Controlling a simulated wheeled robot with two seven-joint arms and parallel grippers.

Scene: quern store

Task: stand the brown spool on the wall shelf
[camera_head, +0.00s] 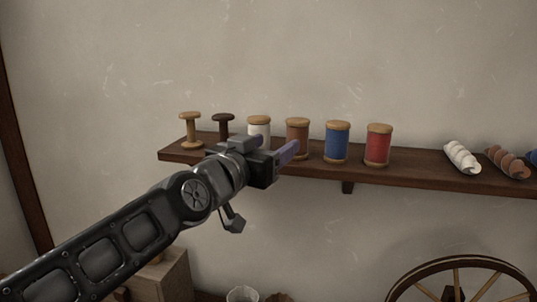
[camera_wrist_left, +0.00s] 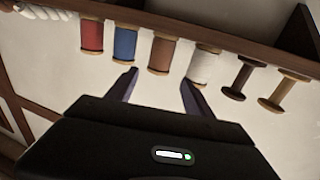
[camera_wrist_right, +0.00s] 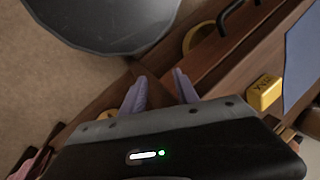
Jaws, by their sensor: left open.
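The brown spool (camera_head: 297,138), with pale wooden ends, stands upright on the wall shelf (camera_head: 415,177) between a white spool (camera_head: 259,126) and a blue spool (camera_head: 337,142). My left gripper (camera_head: 289,150) is open and empty in front of the shelf, and its fingertips come close to the brown spool. In the left wrist view the brown spool (camera_wrist_left: 161,54) appears just beyond the gap between the two fingertips (camera_wrist_left: 159,79); I cannot see contact. My right gripper (camera_wrist_right: 160,80) shows only in its own wrist view, with its fingers apart and nothing between them.
A red spool (camera_head: 377,146), a bare wooden spool (camera_head: 190,130) and a dark spool (camera_head: 224,124) share the shelf. White yarn (camera_head: 462,157) and brown yarn (camera_head: 507,162) lie further right. Below are a spinning wheel (camera_head: 455,266) and a wooden box (camera_head: 174,276). A yellow block (camera_wrist_right: 265,93) lies near my right gripper.

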